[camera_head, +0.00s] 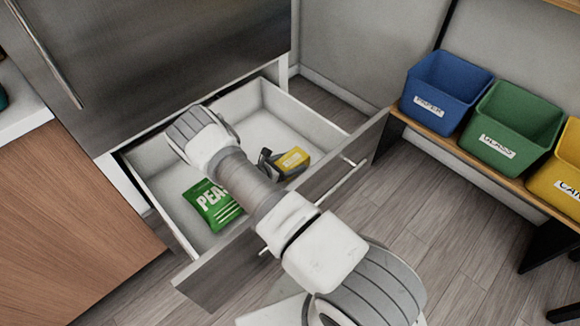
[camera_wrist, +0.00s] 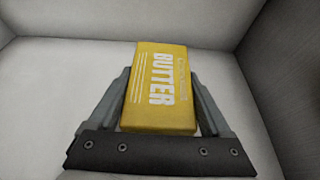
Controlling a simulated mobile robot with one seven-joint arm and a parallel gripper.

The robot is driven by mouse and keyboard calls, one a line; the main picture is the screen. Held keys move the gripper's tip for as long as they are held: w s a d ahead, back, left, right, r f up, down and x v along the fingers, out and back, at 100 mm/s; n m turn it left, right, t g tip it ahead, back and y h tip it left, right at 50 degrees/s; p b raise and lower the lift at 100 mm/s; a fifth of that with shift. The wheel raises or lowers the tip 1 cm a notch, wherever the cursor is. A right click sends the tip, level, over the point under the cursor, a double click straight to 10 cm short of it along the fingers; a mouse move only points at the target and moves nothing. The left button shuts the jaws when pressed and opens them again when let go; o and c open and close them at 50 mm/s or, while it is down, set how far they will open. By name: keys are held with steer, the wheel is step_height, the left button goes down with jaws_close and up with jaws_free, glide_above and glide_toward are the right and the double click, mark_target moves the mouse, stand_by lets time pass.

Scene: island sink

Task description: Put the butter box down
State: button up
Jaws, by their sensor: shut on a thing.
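The butter box (camera_head: 292,159) is yellow with white lettering. It is inside the open drawer (camera_head: 318,117), right of the middle. In the wrist view the butter box (camera_wrist: 159,88) lies between the two fingers, with the word BUTTER facing the camera. My gripper (camera_head: 279,163) is shut on it, one finger along each side; it also shows in the wrist view (camera_wrist: 160,105). The box is low over the white drawer floor, close to the far walls in the wrist view. I cannot tell whether it touches the floor.
A green bag of peas (camera_head: 213,204) lies in the drawer to the left, partly covered by my arm. Blue (camera_head: 443,92), green (camera_head: 512,125) and yellow (camera_head: 562,172) bins stand on a shelf at the right. White drawer floor is bare behind the box.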

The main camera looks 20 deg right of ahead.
steer(key=shift+f, duration=0.6)
steer(key=shift+f, duration=0.2)
steer(key=o, duration=1.5)
steer(key=shift+c, duration=0.2)
